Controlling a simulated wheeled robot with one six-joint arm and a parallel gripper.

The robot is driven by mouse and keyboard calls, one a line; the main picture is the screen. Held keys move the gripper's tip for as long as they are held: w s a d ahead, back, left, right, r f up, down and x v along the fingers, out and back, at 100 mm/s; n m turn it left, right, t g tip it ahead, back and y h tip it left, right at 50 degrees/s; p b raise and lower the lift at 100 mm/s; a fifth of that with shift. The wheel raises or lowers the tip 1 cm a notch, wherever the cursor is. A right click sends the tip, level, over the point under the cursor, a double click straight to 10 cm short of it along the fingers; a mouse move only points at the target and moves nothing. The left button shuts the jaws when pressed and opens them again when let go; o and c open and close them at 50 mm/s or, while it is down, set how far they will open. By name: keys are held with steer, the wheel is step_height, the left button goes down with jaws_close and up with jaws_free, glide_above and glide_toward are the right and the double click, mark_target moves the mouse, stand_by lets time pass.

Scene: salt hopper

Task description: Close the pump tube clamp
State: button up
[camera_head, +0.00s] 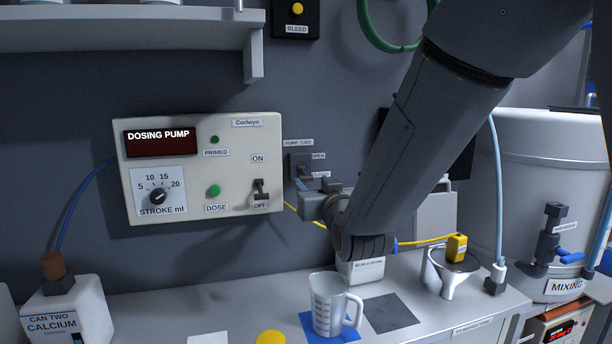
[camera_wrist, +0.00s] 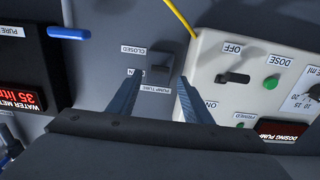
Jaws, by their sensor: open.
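The pump tube clamp is a small dark block on a grey plate on the back wall, right of the dosing pump panel. It shows in the head view (camera_head: 300,165) and, upside down, in the wrist view (camera_wrist: 160,67). Labels PUMP TUBE, OPEN and CLOSED surround it; I cannot tell its setting. My gripper (camera_wrist: 160,78) is open and empty, with its fingers either side of the clamp in the wrist view; I cannot tell whether they touch it. In the head view my gripper (camera_head: 322,190) is just below the clamp, its fingertips hard to make out.
The dosing pump panel (camera_head: 204,168) with a toggle and buttons stands close left of my gripper. A yellow tube (camera_head: 304,217) runs behind my wrist.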

mark_target(307, 179)
steer(key=shift+p+x, duration=1)
steer(key=shift+x, duration=2.35)
steer(key=shift+f, duration=0.1)
steer(key=c, duration=1.1)
steer(key=shift+o, duration=0.2)
steer(key=shift+f+b, duration=0.1)
steer(key=shift+b, duration=0.25)
steer(key=shift+w+f+b, duration=0.15)
steer(key=shift+b, duration=0.9)
steer(key=t+b, duration=0.1)
steer(key=b, duration=0.2)
steer(key=shift+f+b, duration=0.15)
steer(key=shift+b, duration=0.2)
steer(key=o, duration=1.1)
steer(key=shift+c, duration=0.2)
